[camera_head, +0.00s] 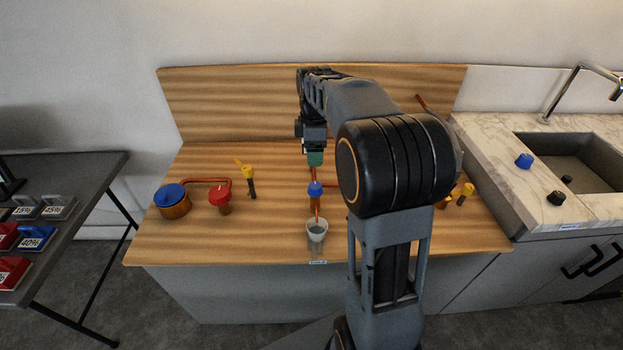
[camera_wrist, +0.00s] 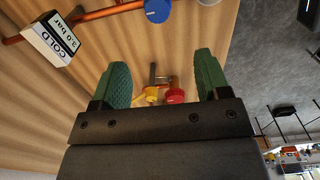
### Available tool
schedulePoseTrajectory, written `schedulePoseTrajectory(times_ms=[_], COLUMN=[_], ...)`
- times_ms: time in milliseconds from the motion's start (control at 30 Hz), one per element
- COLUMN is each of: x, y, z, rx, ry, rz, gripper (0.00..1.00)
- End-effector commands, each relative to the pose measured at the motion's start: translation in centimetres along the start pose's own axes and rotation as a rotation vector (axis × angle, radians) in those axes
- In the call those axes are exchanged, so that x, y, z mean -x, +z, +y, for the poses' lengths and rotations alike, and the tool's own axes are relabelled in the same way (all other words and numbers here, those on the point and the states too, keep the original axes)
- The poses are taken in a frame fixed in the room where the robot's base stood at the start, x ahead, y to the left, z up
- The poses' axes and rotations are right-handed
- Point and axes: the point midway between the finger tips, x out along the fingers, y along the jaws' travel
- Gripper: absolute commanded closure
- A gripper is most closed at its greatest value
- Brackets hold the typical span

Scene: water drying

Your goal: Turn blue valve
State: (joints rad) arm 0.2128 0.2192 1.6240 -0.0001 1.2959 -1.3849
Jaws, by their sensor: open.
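A blue valve knob (camera_head: 315,188) stands on an orange pipe near the middle of the wooden bench, just behind a white cup (camera_head: 316,231). In the wrist view the blue knob (camera_wrist: 157,10) is at the top edge, beyond the fingertips and apart from them. My gripper (camera_head: 314,158) is above and behind the knob in the head view; its green fingers (camera_wrist: 163,80) are spread with nothing held between them. A copper vessel with a blue top (camera_head: 172,196) stands at the left of the bench.
A red valve (camera_head: 220,198) and a yellow-handled valve (camera_head: 248,174) stand left of centre. A COLD sign (camera_wrist: 52,40) is by the pipe. My arm covers the right part of the bench, partly hiding yellow parts (camera_head: 466,190).

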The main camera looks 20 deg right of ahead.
Motion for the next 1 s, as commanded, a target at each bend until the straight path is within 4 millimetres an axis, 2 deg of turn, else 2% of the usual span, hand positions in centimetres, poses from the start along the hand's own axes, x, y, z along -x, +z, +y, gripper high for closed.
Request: schedulePoseTrajectory(times_ms=[167, 600, 800, 1000], x=[-2.4, -10.5, -12.6, -13.4], y=[0.6, 0.8, 0.8, 0.7], z=[0.3, 0.3, 0.3, 0.3], rx=[0.006, 0.000, 0.002, 0.002], ry=[-0.007, -0.006, -0.004, -0.003], rz=[-0.001, -0.001, -0.001, 0.000], gripper=[0.31, 0.31, 0.31, 0.31])
